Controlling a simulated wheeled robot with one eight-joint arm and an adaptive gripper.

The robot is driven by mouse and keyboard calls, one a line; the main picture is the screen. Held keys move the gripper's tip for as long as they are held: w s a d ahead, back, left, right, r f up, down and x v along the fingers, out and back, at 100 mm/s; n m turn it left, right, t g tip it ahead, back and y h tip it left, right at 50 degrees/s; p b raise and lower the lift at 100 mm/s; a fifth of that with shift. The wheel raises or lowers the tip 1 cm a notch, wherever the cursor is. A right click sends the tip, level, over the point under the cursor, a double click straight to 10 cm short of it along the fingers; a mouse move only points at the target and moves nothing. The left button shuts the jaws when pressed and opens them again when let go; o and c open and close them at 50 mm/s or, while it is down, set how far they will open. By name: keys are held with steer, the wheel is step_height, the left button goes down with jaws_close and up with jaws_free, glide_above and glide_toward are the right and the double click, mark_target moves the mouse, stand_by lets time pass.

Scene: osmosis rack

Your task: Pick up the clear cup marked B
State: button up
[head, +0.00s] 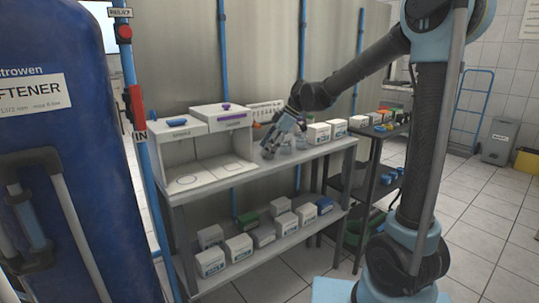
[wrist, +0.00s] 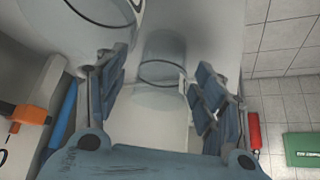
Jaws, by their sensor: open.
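Clear cups (head: 302,142) stand on the top shelf of the rack, partly hidden by my gripper (head: 271,147). In the wrist view a clear cup (wrist: 163,47) with a dark rim line lies between and just beyond the two fingers of my gripper (wrist: 163,66). My fingers are spread apart, and I cannot tell whether either one touches it. A larger clear round vessel (wrist: 98,12) is at the upper left of the wrist view, close to the left finger. No letter B is legible on any cup.
A white open-fronted cabinet (head: 206,175) stands left of my gripper on the top shelf (head: 300,158). White boxes (head: 318,133) stand to the right. More boxes (head: 238,247) fill the lower shelf. A blue pipe (head: 141,130) and large blue tank (head: 70,170) stand at the left.

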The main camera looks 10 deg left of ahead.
steer(key=c, duration=0.9)
